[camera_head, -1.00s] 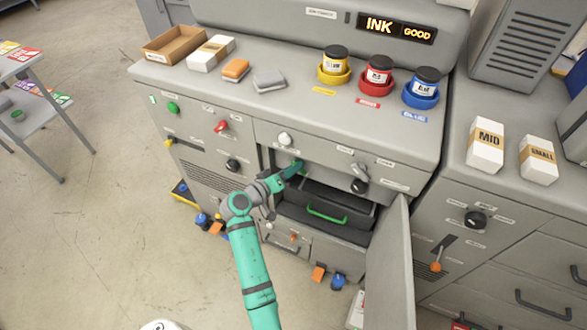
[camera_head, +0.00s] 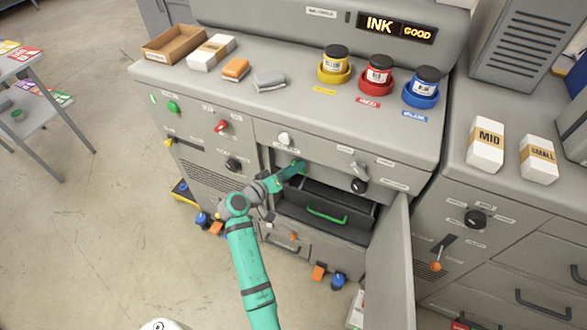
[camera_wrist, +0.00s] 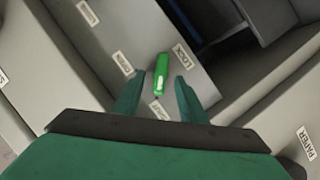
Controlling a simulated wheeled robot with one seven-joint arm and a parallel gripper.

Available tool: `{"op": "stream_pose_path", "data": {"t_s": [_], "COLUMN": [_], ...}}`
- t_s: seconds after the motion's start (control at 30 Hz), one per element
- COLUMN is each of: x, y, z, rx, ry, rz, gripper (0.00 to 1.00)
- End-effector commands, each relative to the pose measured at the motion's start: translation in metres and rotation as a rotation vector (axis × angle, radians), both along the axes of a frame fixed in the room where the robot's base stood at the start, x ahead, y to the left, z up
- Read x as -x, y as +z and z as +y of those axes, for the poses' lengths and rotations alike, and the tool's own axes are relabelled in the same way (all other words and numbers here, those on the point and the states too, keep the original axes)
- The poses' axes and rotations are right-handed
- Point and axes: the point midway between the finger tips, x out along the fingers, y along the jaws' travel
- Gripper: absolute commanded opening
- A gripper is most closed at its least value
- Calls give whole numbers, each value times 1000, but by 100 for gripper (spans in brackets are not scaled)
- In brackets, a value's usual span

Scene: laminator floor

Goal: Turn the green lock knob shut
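The green lock knob (camera_wrist: 161,70) shows in the wrist view as an upright bright green bar with a pale mark at its lower end. It sits on a grey panel with a LOCK label to its right and smaller, blurred labels to its left and below. My gripper (camera_wrist: 159,80) is open, with one finger on each side of the knob and a visible gap on both sides. In the head view my gripper (camera_head: 288,173) reaches into the recess at the left of the drawer opening and largely hides the knob.
A dark drawer (camera_head: 345,208) with a green handle (camera_head: 327,216) is right of my gripper. An open grey door (camera_head: 392,265) stands out at the right of the opening. Ink jars sit on the machine top (camera_head: 290,100), above. The floor (camera_head: 110,220) at left is clear.

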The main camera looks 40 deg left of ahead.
Motion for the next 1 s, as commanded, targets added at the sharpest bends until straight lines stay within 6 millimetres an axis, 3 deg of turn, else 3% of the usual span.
{"op": "stream_pose_path", "data": {"t_s": [0.5,0.7,1.0], "x": [84,96,97], "y": [22,26,26], "z": [4,5,4], "rx": [1,1,1], "ry": [2,0,-1], "rz": [2,1,1], "gripper": [38,38,38]}}
